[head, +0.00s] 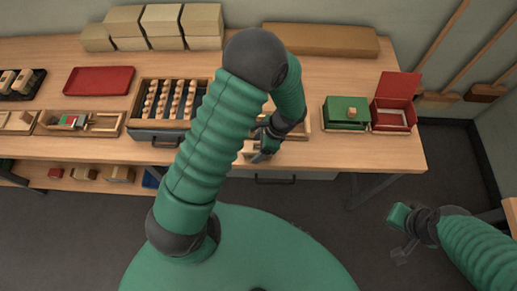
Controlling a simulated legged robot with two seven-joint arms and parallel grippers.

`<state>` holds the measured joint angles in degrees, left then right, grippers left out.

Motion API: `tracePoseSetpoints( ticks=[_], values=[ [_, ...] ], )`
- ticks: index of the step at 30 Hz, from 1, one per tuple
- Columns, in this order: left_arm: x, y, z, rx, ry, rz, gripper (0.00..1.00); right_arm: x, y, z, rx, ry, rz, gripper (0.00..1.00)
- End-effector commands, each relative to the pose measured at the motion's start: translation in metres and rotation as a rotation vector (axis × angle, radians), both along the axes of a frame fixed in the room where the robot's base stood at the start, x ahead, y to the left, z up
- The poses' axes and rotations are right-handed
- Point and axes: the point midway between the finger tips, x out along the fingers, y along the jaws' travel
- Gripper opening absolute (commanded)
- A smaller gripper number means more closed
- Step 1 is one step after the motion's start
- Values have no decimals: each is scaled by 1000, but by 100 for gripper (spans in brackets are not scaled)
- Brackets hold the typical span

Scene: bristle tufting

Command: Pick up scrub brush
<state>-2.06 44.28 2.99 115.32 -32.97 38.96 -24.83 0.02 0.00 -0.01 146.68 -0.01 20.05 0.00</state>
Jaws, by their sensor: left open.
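My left gripper (262,154) is open at the front edge of the wooden workbench, its arm arching over the middle of the view. A small pale wooden block (249,147), which may be the scrub brush, shows beside its fingers. Its bristles cannot be made out, and the gripper partly hides it. I cannot tell whether the fingers touch it. My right gripper (402,252) hangs over the dark floor at the lower right, away from the bench. Its fingers are too unclear to tell their state.
The workbench (350,155) carries a rack of wooden pieces (172,100), a red tray (98,81), a green box (346,112) and an open red box (394,104). Cardboard-coloured boxes (162,25) stand at the back. A wooden tray (303,120) is partly behind my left wrist.

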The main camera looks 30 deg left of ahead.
Motion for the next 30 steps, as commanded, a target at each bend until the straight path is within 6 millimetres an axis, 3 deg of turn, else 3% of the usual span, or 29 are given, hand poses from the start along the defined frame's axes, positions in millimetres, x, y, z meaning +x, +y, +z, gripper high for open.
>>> tracePoseSetpoints(
  ticks=[13,27,30],
  values=[
    [0,-4,-2,4,0,-1,67,0,0,0,0,0,0,0],
    [0,-2,-3,2,0,0,7,0,0,0,0,0,1,0],
    [0,-2,-3,3,1,0,0,0,0,0,0,0,1,0]
  ],
)
